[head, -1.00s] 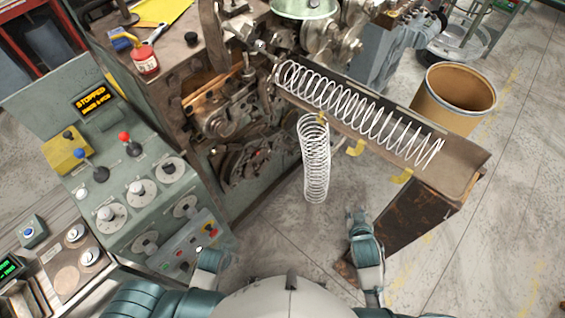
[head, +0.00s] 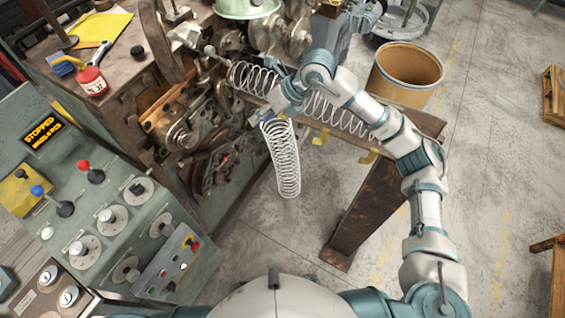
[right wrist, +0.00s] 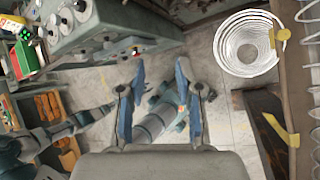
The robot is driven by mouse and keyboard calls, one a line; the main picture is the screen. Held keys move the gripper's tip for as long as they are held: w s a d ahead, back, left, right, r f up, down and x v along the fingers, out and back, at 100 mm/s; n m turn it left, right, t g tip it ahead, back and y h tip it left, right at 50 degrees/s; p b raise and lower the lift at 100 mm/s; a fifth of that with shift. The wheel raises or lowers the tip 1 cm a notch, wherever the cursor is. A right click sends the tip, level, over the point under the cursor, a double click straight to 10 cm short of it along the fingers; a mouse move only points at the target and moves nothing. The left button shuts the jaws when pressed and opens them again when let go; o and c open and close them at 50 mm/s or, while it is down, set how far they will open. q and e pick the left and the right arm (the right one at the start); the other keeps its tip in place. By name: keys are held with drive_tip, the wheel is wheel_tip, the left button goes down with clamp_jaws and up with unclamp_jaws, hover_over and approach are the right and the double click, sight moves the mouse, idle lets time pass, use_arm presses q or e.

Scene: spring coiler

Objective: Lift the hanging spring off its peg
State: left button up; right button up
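The hanging spring (head: 284,165), a pale wire coil, hangs below the front edge of the trough in the head view. Its top and peg are hidden behind my right gripper (head: 266,117) there. In the right wrist view I look down into the hanging spring (right wrist: 247,43), with a yellow peg (right wrist: 282,37) at its right rim. My right gripper (right wrist: 160,95) is open there, its blue-grey fingers apart and to the left of the spring, with no coil between them. My left gripper cannot be made out.
A long spring (head: 345,115) lies in the trough (head: 428,122), partly covered by my right arm. More yellow pegs (head: 320,137) line the trough edge. The coiling machine and control panel (head: 120,205) stand left. A brown bin (head: 403,75) stands behind. Floor below the spring is clear.

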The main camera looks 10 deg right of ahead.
drive_tip(key=w+d+m+t+h, duration=0.1)
drive_tip(key=w+d+h, duration=0.2)
drive_tip(key=d, duration=0.2)
drive_tip(key=p+x, duration=0.3)
drive_tip(key=x, duration=1.2)
drive_tip(key=shift+w+f, duration=0.2)
drive_tip(key=shift+f, duration=0.1)
use_arm(q)
drive_tip(key=shift+s+a+r, duration=0.15)
drive_tip(key=shift+s+r, duration=0.9)
drive_tip(key=shift+r, duration=0.15)
use_arm(e)
clamp_jaws()
